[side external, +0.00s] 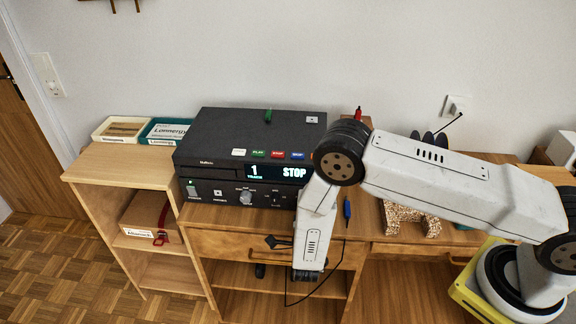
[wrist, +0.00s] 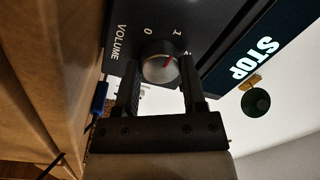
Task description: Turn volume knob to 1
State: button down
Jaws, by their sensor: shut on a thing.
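The volume knob (wrist: 158,68) is a round silver knob on the black front panel in the wrist view. Its red pointer slants up and right, roughly between the 1 and a partly hidden mark beyond it. The printed 0, 1 and the word VOLUME show around it. My gripper (wrist: 160,88) is shut on the knob, one dark finger on each side. In the side view the black audio unit (side external: 240,135) stands on the desk, its display (side external: 278,172) reading 1 and STOP. My arm hides the volume knob and gripper there.
Another silver knob (side external: 246,198) is on the unit's lower left front. A blue screwdriver-like tool (side external: 347,209) is beside my arm. A shelf (side external: 120,160) with boxes stands at left. A patterned object (side external: 410,217) sits on the desk at right.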

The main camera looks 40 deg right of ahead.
jog(key=shift+a+m, duration=0.1)
jog(key=shift+m, duration=0.5)
jog(key=shift+c, duration=0.7)
grip_release()
jog(key=v, duration=0.7)
jog(key=shift+s+a, duration=0.2)
jog(key=shift+s, duration=0.1)
jog(key=shift+w, duration=0.1)
